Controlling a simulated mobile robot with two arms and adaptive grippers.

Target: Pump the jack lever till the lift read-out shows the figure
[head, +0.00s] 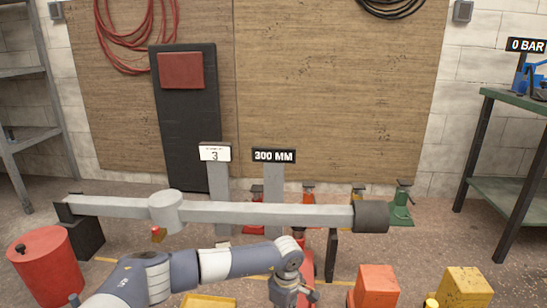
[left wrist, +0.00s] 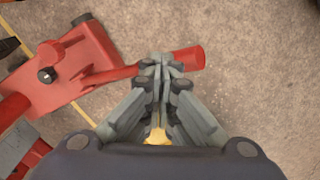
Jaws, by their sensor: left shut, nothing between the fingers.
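The red jack (left wrist: 75,70) lies at the upper left of the left wrist view; part of it shows in the head view (head: 306,262). Its red lever (left wrist: 188,58) runs right from the body and ends in a thicker grip. My left gripper (left wrist: 163,62) is shut and empty, its fingertips overlapping the lever in the picture; I cannot tell whether they touch it. In the head view, my left gripper (head: 292,293) is at the bottom. A black read-out (head: 273,156) shows "300 MM". A white card (head: 214,153) shows "3" under small unreadable text. My right gripper is not in view.
A long grey beam (head: 270,213) with a dark end crosses above the jack. A red drum (head: 45,265) stands left. Orange (head: 376,288) and yellow (head: 464,288) blocks stand at lower right. A green bench (head: 515,101) with a "0 BAR" sign stands at the right.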

